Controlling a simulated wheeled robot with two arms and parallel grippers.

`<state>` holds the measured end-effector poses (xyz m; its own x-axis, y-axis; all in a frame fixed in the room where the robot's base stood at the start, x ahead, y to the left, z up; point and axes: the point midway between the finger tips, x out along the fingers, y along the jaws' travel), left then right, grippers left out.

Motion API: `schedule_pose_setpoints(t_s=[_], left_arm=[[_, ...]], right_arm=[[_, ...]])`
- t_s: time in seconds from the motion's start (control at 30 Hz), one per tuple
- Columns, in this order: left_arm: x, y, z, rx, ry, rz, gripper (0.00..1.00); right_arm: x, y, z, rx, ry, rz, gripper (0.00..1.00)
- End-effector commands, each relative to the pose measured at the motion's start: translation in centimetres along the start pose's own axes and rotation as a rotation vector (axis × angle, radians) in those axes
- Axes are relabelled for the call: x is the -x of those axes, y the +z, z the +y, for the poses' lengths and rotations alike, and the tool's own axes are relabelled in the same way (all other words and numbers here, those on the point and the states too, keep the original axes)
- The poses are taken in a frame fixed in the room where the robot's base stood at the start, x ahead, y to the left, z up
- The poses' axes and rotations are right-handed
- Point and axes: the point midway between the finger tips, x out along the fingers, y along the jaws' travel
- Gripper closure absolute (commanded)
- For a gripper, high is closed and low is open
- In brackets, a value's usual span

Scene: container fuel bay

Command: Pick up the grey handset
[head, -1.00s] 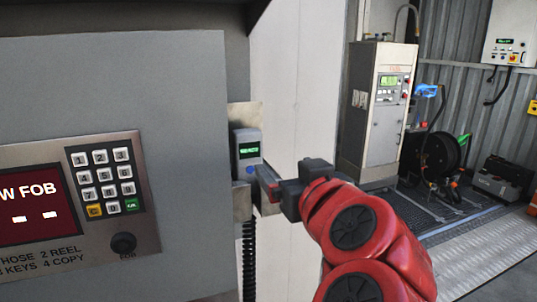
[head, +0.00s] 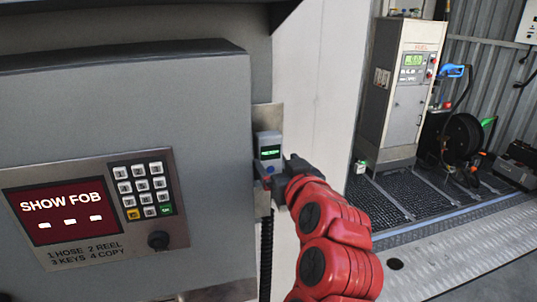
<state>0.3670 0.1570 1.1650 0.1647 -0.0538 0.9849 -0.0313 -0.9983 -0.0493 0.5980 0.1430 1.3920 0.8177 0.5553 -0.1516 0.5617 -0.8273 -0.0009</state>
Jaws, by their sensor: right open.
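The grey handset (head: 268,148) has a small green-lit screen and hangs upright in a metal holder at the right edge of the grey cabinet. A black coiled cord (head: 266,255) hangs below it. My right gripper (head: 271,173) is at the handset's lower part, with its fingers open. Its wrist hides some of the holder, and I cannot tell whether a finger touches the handset. My left gripper is not in view.
The grey cabinet (head: 120,110) fills the left, with a red "SHOW FOB" screen (head: 57,210) and a keypad (head: 142,190). A pale wall (head: 315,90) stands behind my right arm. A fuel pump (head: 405,90) and a hose reel (head: 462,138) stand farther back right.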

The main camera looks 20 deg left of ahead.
Motion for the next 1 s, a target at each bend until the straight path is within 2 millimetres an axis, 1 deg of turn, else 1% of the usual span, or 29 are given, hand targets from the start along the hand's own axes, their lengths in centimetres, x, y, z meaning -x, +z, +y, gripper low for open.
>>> schedule_pose_setpoints(t_s=[0.03, 0.1, 0.27, 0.37, 0.5, 0.6, 0.7, 0.97, 1.0], left_arm=[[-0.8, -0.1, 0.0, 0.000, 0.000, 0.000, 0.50], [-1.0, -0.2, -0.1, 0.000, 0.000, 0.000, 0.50], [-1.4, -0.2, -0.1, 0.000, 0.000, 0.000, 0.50], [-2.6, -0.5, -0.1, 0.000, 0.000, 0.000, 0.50], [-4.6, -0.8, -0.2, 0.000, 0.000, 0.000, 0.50], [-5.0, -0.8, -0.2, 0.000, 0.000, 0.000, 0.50], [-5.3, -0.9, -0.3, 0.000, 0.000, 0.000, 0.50], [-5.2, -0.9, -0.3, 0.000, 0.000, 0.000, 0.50], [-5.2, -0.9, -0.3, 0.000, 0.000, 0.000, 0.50]], right_arm=[[-0.7, -0.3, 0.2, 0.001, 0.003, -0.003, 0.12], [-1.4, -0.2, 0.1, 0.000, 0.002, -0.002, 0.12], [-2.2, -0.2, 0.1, 0.000, 0.002, 0.000, 0.12], [-3.1, -0.5, 0.2, 0.000, 0.003, -0.004, 0.12], [-5.0, -1.0, 0.1, 0.000, 0.002, -0.002, 0.12], [-6.2, -0.8, 0.2, 0.003, 0.005, -0.001, 0.12], [-6.9, -0.6, 0.2, 0.000, 0.004, -0.001, 0.12], [-7.2, -0.5, 0.1, -0.001, 0.003, 0.003, 0.12], [-7.2, -0.5, 0.1, -0.001, 0.003, 0.003, 0.14]])
